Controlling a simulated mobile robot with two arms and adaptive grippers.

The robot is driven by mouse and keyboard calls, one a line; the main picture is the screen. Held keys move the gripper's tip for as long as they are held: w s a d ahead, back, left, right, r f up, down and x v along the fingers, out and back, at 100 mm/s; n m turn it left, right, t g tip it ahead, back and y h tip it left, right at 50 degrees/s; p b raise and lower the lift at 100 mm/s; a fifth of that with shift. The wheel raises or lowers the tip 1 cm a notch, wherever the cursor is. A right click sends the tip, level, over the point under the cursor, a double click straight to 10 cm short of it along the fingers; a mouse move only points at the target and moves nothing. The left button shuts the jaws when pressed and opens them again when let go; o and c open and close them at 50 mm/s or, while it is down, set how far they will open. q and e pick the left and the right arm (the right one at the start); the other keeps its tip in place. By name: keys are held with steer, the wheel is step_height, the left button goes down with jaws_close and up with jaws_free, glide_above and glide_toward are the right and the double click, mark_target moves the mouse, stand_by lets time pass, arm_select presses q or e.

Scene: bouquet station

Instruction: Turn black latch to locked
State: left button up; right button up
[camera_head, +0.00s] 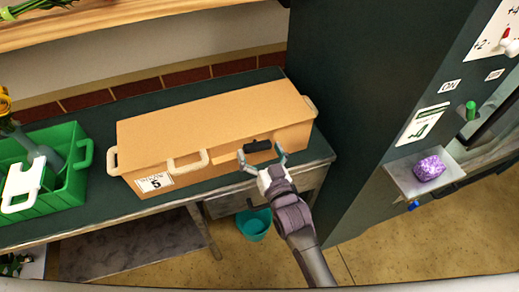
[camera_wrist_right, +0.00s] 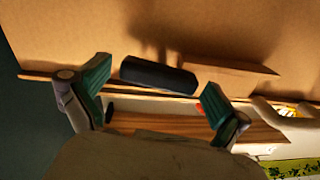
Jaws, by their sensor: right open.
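The black latch (camera_head: 257,146) is a short dark bar on the front face of the orange box (camera_head: 215,122), toward its right end. In the right wrist view the latch (camera_wrist_right: 158,76) lies roughly level, just beyond and between the two fingertips. My right gripper (camera_head: 262,155) is open around the latch's place, its fingers apart on either side; contact is not visible. In the right wrist view the gripper's green-padded fingers (camera_wrist_right: 155,98) are wide apart with nothing held. My left gripper is not in view.
The box stands on a dark green bench (camera_head: 60,225) and has cream handles (camera_head: 188,162) and a label (camera_head: 155,183). A green crate (camera_head: 70,185) stands at left. A dark cabinet (camera_head: 350,130) rises close at right. A teal bucket (camera_head: 254,225) is below.

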steer(key=v, duration=1.2)
